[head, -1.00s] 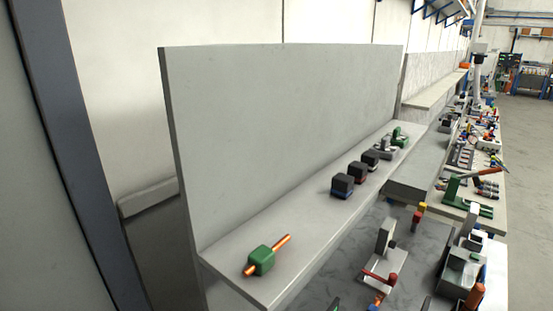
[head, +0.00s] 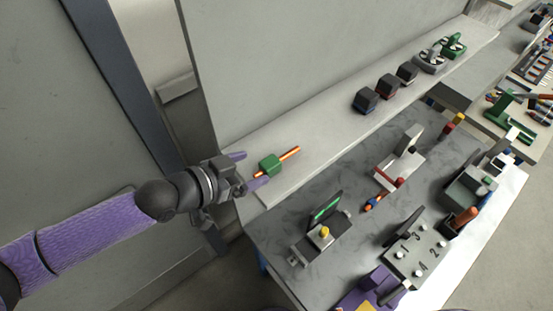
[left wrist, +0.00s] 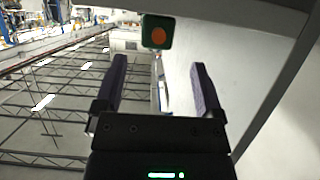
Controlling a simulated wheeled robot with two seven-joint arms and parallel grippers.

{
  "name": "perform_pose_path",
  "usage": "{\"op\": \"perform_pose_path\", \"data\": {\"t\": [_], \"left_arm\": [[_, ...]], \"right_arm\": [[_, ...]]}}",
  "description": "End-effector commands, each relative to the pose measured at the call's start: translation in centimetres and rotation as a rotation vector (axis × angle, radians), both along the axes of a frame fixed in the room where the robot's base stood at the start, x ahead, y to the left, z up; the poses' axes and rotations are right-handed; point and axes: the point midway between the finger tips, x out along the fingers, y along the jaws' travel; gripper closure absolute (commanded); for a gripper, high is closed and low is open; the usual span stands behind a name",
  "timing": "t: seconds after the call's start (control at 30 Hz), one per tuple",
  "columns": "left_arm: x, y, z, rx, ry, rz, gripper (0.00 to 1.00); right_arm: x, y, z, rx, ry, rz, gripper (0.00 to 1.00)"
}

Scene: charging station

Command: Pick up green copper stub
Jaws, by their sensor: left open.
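The green copper stub is a green block (head: 270,165) with an orange copper rod through it. It lies at the near left end of the pale shelf (head: 330,144). My left gripper (head: 252,170) is open and empty at the shelf's left end, its purple fingers pointing toward the stub. In the left wrist view, the stub's green end face (left wrist: 158,32) with its orange rod end shows just ahead of the two open fingers (left wrist: 156,85), roughly between their lines. Whether a finger touches the stub cannot be told. My right gripper is not clearly visible.
Several dark blocks (head: 388,86) stand further along the shelf, with grey and green fixtures (head: 453,46) beyond. An upright panel (head: 300,60) backs the shelf.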

Motion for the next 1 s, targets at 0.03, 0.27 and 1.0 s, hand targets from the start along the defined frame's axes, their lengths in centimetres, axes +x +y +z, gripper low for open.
{"op": "perform_pose_path", "data": {"t": [0.03,0.27,1.0], "left_arm": [[0.4,-0.6,-0.5,-0.002,-0.001,-0.001,0.12],[2.4,-4.1,-2.3,-0.002,-0.001,0.0,0.12],[2.7,-4.5,-2.1,0.0,0.0,0.001,1.0]], "right_arm": [[-0.2,0.2,-0.5,0.003,0.004,-0.001,0.01],[-0.3,0.7,-2.6,0.011,0.005,-0.001,0.01],[-0.2,0.2,-2.5,0.003,0.005,0.001,0.01]]}}
